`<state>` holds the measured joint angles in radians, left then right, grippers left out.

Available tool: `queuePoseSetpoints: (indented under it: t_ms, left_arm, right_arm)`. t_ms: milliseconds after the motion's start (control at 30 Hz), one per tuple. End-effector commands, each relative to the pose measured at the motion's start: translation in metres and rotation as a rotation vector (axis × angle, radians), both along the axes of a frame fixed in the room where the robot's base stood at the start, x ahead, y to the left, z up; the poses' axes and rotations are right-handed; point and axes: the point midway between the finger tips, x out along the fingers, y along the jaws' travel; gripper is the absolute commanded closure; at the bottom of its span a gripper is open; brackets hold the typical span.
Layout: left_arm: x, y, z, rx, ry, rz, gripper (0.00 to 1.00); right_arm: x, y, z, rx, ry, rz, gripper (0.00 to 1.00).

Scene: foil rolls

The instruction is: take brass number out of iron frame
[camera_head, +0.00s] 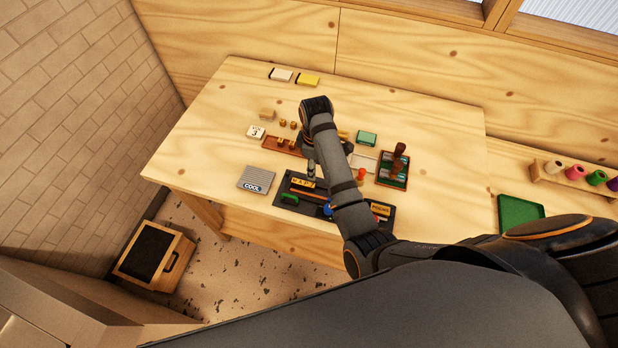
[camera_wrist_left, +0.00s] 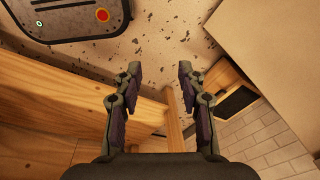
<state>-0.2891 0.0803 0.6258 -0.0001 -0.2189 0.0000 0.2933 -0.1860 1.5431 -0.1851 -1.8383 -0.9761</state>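A dark frame (camera_head: 308,207) lies near the table's front edge in the head view, partly hidden by my right arm. A brass-coloured strip with raised characters (camera_head: 302,183) sits in its left part, and a yellow strip (camera_head: 380,209) shows at its right end. I cannot make out which piece is the brass number. My right gripper (camera_head: 311,171) points down at the frame's back left edge, close to the brass strip. Its fingers are small and partly hidden. My left gripper (camera_wrist_left: 160,76) is open and empty over the floor in the left wrist view.
A grey COOL block (camera_head: 256,178) lies left of the frame. Small brass pieces (camera_head: 293,125) and a brown tray (camera_head: 277,146) lie behind it. A stamp rack (camera_head: 391,174) stands to the right. A wooden box (camera_head: 153,256) stands on the floor.

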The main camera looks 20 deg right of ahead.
Motion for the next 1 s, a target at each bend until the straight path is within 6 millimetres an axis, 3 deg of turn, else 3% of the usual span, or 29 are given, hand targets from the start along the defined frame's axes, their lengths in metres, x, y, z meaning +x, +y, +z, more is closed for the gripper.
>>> queuePoseSetpoints:
  t_ms: [367, 567, 733, 833, 1000]
  left_arm:
    - [-0.028, 0.0, -0.002, 0.0, 0.042, 0.001, 0.6]
    - [-0.017, 0.0, -0.002, 0.0, 0.026, 0.001, 0.6]
    - [-0.001, 0.0, 0.0, 0.0, 0.001, 0.0, 0.6]
    - [-0.003, 0.0, 0.0, 0.0, 0.003, 0.0, 0.6]
    - [-0.01, 0.0, -0.001, -0.001, 0.014, 0.0, 0.6]
  right_arm:
    - [-0.001, 0.0, -0.051, 0.0, 0.001, -0.003, 0.55]
    - [0.0, 0.0, -0.059, 0.0, 0.001, -0.004, 0.55]
    - [0.005, 0.002, -0.088, 0.0, 0.002, -0.004, 0.55]
    - [0.005, 0.002, -0.101, 0.001, 0.001, -0.004, 0.55]
    - [0.005, 0.003, -0.106, 0.001, -0.002, -0.004, 0.55]
